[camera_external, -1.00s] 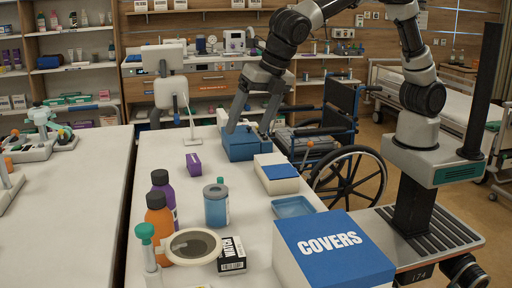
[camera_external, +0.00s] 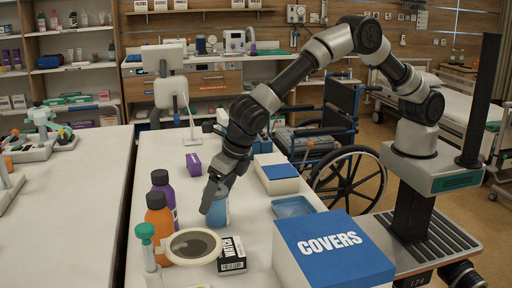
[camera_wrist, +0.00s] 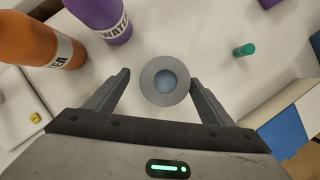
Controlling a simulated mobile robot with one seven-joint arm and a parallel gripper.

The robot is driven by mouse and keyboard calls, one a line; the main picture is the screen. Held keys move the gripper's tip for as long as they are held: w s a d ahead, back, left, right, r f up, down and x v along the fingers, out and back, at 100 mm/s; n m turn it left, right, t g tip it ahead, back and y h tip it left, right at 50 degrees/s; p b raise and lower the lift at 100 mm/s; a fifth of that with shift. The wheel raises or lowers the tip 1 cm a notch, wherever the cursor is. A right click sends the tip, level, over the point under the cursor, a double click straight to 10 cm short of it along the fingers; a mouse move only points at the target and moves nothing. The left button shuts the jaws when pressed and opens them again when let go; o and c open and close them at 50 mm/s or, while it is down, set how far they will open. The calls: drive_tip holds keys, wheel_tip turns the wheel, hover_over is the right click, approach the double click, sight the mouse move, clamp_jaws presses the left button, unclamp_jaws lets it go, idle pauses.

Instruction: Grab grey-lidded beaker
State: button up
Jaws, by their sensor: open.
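The grey-lidded beaker (camera_external: 219,211) is blue and stands upright on the white table, partly hidden behind my gripper in the external view. My gripper (camera_external: 208,208) reaches down to the beaker from above. Its two fingers are spread apart in the wrist view (camera_wrist: 160,82), one on each side of the lid, with a gap visible on the left and a narrower one on the right. It holds nothing.
An orange bottle (camera_external: 159,228) and a purple bottle (camera_external: 164,190) stand close left of the beaker. A round magnifier (camera_external: 193,246) and a black-and-white box (camera_external: 232,255) are in front. A COVERS box (camera_external: 333,250), blue tray (camera_external: 293,207) and small teal item (camera_wrist: 244,50) are nearby.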

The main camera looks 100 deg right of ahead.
sight(212, 208)
drive_tip(key=x, duration=0.5)
drive_tip(key=shift+d+f, duration=0.3)
drive_tip(key=shift+d, duration=0.05)
drive_tip(key=shift+r, duration=0.1)
drive_tip(key=c, duration=1.4)
